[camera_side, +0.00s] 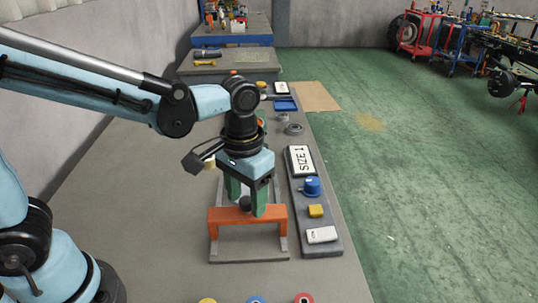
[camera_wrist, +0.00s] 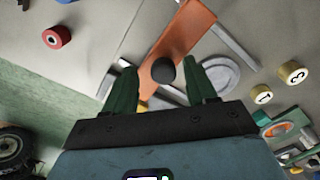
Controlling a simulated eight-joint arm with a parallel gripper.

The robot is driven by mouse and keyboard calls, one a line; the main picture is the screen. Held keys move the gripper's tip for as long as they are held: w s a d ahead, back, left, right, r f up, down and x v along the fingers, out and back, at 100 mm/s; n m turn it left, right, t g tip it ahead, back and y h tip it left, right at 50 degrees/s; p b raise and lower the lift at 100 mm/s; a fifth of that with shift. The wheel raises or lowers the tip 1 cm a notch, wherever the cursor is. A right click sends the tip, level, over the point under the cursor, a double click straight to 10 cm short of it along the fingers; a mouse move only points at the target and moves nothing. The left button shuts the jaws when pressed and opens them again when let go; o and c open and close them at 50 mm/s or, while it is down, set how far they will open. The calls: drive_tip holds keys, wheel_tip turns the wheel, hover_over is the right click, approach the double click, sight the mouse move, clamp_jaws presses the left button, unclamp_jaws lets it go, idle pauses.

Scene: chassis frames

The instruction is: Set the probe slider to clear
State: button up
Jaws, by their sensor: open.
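The orange bridge (camera_side: 226,216) stands on a grey rail frame (camera_side: 250,257) on the bench; it looks like the probe slider. A round black knob (camera_side: 244,203) is at the middle of its bar. In the wrist view the orange bar (camera_wrist: 178,38) runs diagonally under the black knob (camera_wrist: 163,70). My gripper (camera_side: 244,207) is low over the bridge, its green fingers apart. In the wrist view my gripper (camera_wrist: 160,66) has one finger on each side of the knob, with gaps visible. I cannot tell whether either finger touches it. No "clear" marking is readable.
A grey panel to the right holds a "SIZE 1" display (camera_side: 301,161), a blue knob (camera_side: 312,186), a yellow button (camera_side: 316,211) and a white block (camera_side: 321,235). Red (camera_side: 303,298) and blue (camera_side: 256,299) caps sit at the near edge. A blue tray (camera_side: 286,104) lies farther back.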

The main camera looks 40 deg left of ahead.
wheel_tip(320, 180, up, 12)
idle(0.6)
drive_tip(key=shift+a, duration=0.1)
drive_tip(key=s+a+f+t, duration=0.2)
drive_tip(key=a+f+t, duration=0.5)
drive_tip(key=a, duration=0.3)
drive_tip(key=shift+s+a+f, duration=0.3)
drive_tip(key=shift+a+f, duration=0.1)
drive_tip(key=shift+f, duration=0.25)
